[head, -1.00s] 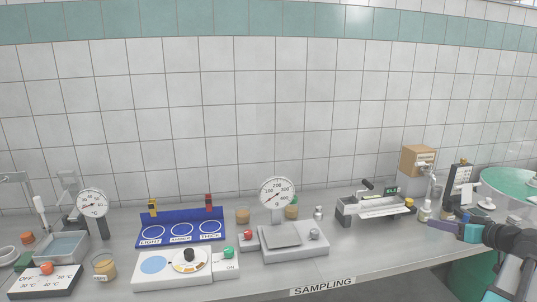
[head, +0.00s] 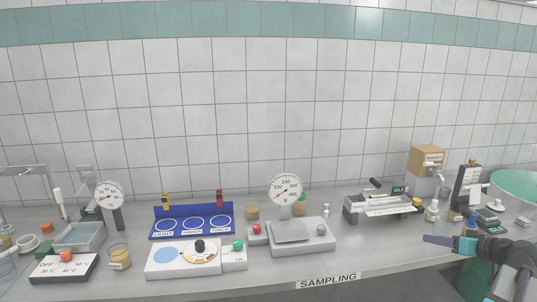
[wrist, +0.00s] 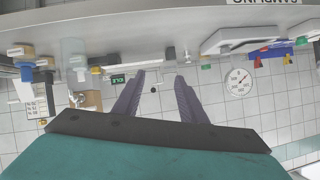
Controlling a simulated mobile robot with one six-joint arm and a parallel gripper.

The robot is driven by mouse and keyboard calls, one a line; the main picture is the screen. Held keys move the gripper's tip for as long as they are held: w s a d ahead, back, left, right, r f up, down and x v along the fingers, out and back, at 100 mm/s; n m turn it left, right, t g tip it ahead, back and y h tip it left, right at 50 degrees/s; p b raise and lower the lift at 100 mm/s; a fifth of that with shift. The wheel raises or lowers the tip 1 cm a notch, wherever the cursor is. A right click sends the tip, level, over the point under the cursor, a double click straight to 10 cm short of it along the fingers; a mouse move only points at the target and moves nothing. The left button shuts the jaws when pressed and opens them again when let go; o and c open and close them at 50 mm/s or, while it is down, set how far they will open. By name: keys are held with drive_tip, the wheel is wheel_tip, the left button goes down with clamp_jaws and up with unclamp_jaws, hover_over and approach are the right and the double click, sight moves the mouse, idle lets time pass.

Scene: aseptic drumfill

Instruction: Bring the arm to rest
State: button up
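My gripper (head: 426,239) is at the lower right of the head view, in front of the bench's front edge, with my dark arm behind it. In the wrist view its two purple fingers (wrist: 160,80) stand apart with nothing between them, so it is open and empty. The wrist view is upside down and shows the bench and tiled wall beyond the fingers. The fingers look clear of everything on the bench.
The bench (head: 270,270) holds a dial scale (head: 300,235), a blue three-circle tray (head: 192,222), a control box (head: 180,258), a sealer-like device (head: 383,207) and a cardboard box (head: 425,160). A green drum (head: 475,280) stands at the right, partly behind my arm.

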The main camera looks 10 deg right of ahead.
drive_tip(key=w+a+f+g+y, duration=0.1)
drive_tip(key=w+a+f+g, duration=0.15)
drive_tip(key=a+f, duration=0.55)
drive_tip(key=w+a+f+g+y, duration=0.1)
drive_tip(key=w+a+f+y, duration=0.15)
drive_tip(key=a+f, duration=0.6)
drive_tip(key=s+a+f+g, duration=0.1)
drive_tip(key=a+f+g, duration=0.4)
drive_tip(key=a+f, duration=1.05)
drive_tip(key=s+a+f+n+g, duration=0.1)
drive_tip(key=s+a+f+g, duration=0.5)
drive_tip(key=s+a+f, duration=0.75)
drive_tip(key=s+a+f+g+h, duration=0.2)
drive_tip(key=s+a+f, duration=0.1)
drive_tip(key=s+f, duration=0.2)
drive_tip(key=s+a+f+n+g+h, duration=0.1)
drive_tip(key=s+f, duration=0.4)
drive_tip(key=s, duration=0.5)
drive_tip(key=shift+a+n+g+h, duration=0.3)
drive_tip(key=shift+a+g+h, duration=0.25)
drive_tip(key=shift+a, duration=0.55)
